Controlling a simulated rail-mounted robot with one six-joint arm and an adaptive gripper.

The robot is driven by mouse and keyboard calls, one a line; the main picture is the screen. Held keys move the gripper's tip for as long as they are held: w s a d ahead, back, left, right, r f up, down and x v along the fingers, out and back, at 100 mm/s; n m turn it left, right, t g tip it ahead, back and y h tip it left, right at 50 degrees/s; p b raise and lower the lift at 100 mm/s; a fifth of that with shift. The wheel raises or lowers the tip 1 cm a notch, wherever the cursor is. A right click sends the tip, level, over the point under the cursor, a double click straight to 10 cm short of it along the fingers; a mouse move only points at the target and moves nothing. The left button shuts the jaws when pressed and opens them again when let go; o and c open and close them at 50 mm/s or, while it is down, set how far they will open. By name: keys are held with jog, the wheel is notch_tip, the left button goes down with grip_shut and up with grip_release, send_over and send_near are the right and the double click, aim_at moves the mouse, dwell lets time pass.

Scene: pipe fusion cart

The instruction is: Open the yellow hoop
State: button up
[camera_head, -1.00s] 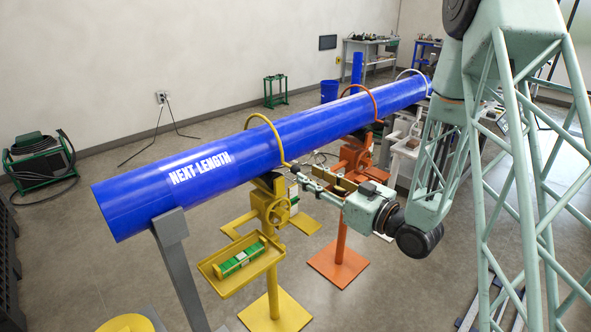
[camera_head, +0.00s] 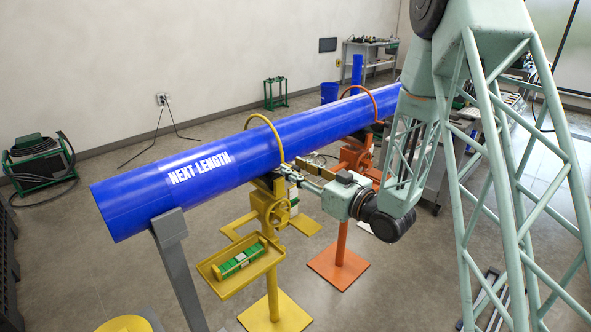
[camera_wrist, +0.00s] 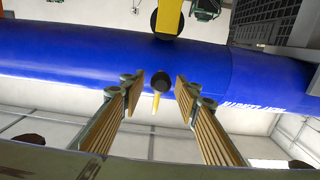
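The yellow hoop (camera_head: 265,118) arches closed over the blue pipe (camera_head: 220,165) in the head view. Its near end comes down beside the yellow stand (camera_head: 274,210). My gripper (camera_head: 286,172) is close to that near end, its fingers pointing left toward the pipe. In the wrist view my gripper (camera_wrist: 159,83) is open, with ribbed pads on both sides. A dark round knob (camera_wrist: 161,84) with a short yellow piece shows between the fingertips, in front of the pipe (camera_wrist: 90,55). I see no finger touching it.
An orange stand (camera_head: 343,255) with an orange hoop (camera_head: 362,92) is just behind my gripper. A grey post (camera_head: 172,245) supports the pipe's left end.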

grip_shut()
jog(key=shift+r+p, duration=0.25)
jog(key=shift+p, duration=0.05)
